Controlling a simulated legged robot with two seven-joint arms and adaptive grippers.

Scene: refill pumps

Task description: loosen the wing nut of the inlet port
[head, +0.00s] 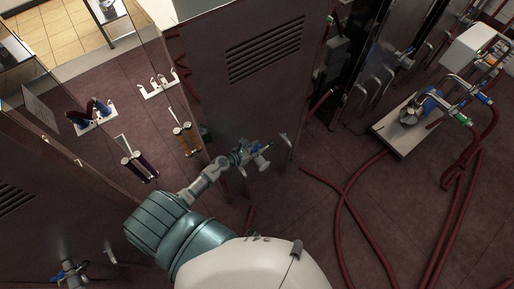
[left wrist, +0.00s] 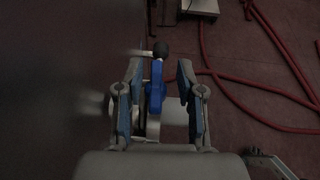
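My left gripper (head: 240,156) is at a port fitting (head: 261,161) on the dark cabinet panel. A gap shows between the blue part and each finger. A pale cylindrical piece lies behind the blue part. I cannot tell which piece is the wing nut; the gripper partly hides the fitting in the head view. My right gripper is not in view.
The dark cabinet panel (head: 235,95) with louvre slots rises beside the gripper. Red hoses (head: 352,210) lie on the floor to the right. A pump on a metal base (head: 403,137) stands further right. Another blue-handled valve (head: 70,272) is at lower left.

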